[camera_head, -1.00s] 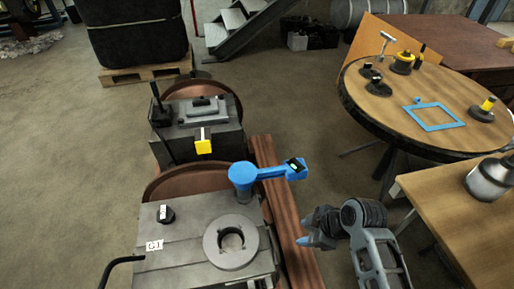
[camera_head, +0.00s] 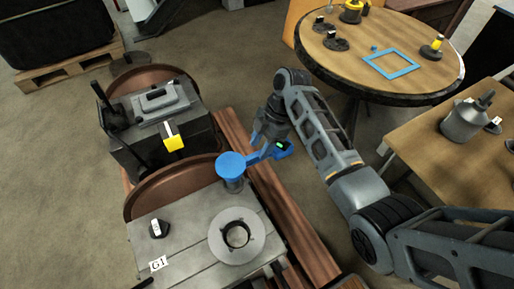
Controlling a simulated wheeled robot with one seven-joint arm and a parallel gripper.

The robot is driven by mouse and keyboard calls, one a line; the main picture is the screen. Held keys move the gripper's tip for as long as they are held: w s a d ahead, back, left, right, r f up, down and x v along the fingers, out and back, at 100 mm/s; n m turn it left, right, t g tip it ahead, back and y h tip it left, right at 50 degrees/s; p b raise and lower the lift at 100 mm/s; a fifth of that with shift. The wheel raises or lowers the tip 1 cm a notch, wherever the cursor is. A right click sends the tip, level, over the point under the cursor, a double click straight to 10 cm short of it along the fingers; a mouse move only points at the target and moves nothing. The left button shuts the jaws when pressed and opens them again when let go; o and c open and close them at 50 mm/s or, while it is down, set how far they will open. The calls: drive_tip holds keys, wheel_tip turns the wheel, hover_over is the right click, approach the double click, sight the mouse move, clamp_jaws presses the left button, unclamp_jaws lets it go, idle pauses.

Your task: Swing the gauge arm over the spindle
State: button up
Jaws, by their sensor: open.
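The blue gauge arm (camera_head: 261,155) reaches right and slightly back from its round blue post (camera_head: 232,166) on the grey machine block. Its end carries a small dark display with a green face. The spindle (camera_head: 238,236) is the grey ring with a central hole on the block top, in front of the post. The gauge arm points away from the ring, not over it. My gripper (camera_head: 262,139) is open, just behind the gauge arm, close to its middle. I cannot tell whether the fingers touch it, as they overlap it in view.
A round table (camera_head: 408,84) holds a blue frame. A wooden bench (camera_head: 420,132) is at right.

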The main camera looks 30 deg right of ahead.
drive_tip(key=shift+x, duration=1.25)
drive_tip(key=shift+c, duration=0.5)
clamp_jaws()
